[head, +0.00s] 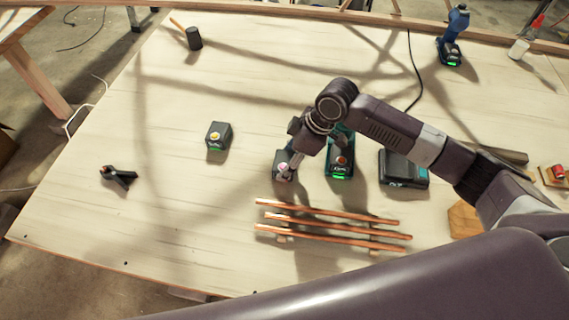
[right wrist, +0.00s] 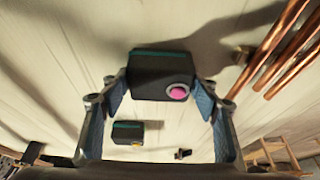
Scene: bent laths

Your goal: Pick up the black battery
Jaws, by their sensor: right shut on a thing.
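A black battery with a pink button (head: 281,174) is at the middle of the table, partly hidden by my right gripper (head: 287,160). In the right wrist view the same black battery (right wrist: 155,75) sits between the blue pads of my right gripper (right wrist: 161,98), which is shut on it. I cannot tell whether it touches the table. A second dark battery with a yellow button (head: 217,137) stands apart to the left, and it also shows in the right wrist view (right wrist: 128,132). My left gripper is not in view.
A teal-and-black battery with a red button (head: 340,164) stands close to the right of my right gripper. Beyond it is a charger (head: 403,168). Copper-coloured laths (head: 330,227) lie in front. A clamp (head: 118,176), mallet (head: 194,38) and blue drill (head: 453,38) lie further off.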

